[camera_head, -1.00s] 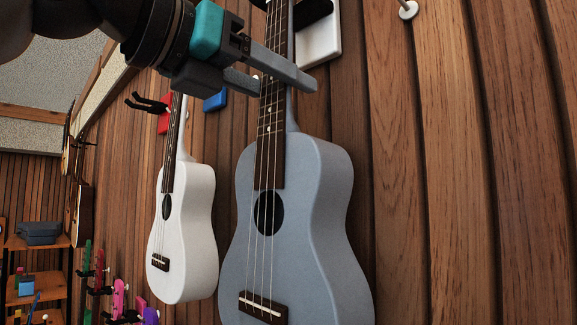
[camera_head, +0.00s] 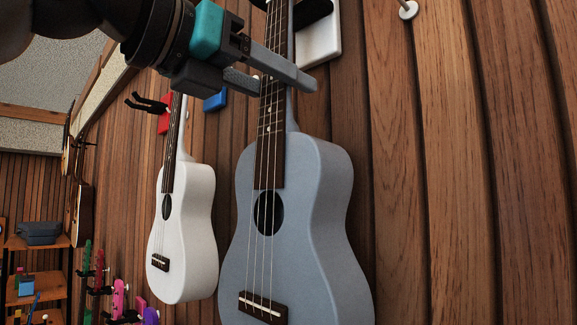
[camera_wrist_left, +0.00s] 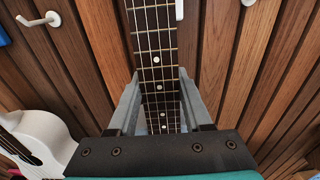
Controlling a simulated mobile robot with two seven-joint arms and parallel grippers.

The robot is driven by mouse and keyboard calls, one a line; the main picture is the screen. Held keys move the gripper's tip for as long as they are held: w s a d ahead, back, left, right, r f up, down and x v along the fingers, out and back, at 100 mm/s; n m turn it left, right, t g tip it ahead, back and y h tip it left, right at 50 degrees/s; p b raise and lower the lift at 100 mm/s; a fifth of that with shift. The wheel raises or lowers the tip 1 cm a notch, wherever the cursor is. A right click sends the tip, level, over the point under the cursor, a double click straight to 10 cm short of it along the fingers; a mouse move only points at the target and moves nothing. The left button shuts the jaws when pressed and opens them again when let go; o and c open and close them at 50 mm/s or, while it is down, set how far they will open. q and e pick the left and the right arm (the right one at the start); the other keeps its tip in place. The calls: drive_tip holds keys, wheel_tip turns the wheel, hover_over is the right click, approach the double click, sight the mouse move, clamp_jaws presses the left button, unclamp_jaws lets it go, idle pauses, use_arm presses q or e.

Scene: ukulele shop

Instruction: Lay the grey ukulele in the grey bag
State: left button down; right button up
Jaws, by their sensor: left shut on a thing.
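The grey ukulele (camera_head: 305,215) hangs upright against the wooden wall in the head view, its head out of frame at the top. My left gripper (camera_head: 283,80) is shut on its neck above the body, one finger on each side. In the left wrist view the dark fretboard (camera_wrist_left: 155,55) runs between the two grey fingers (camera_wrist_left: 157,103). The grey bag is not clearly identifiable in these views. My right gripper is not in view.
A white ukulele (camera_head: 185,230) hangs close on the left. A white hanger plate (camera_head: 320,40) is behind the grey neck, with a white peg (camera_head: 408,10) to the right. Shelves (camera_head: 40,290) and colourful small ukuleles (camera_head: 120,298) stand at lower left.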

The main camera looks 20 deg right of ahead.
sight(274, 110)
use_arm(q)
drive_tip(key=shift+r, duration=0.2)
drive_tip(key=shift+r+p, duration=1.05)
drive_tip(key=shift+r, duration=0.25)
drive_tip(key=shift+a, duration=0.1)
drive_tip(key=shift+s+a, duration=0.15)
drive_tip(key=shift+a, duration=0.15)
drive_tip(key=shift+b+v, duration=1)
drive_tip(key=shift+v, duration=1.15)
drive_tip(key=shift+f, duration=0.15)
drive_tip(key=b+v, duration=0.1)
drive_tip(key=v, duration=0.5)
drive_tip(key=shift+b, duration=0.3)
drive_tip(key=shift+f, duration=0.15)
idle(0.3)
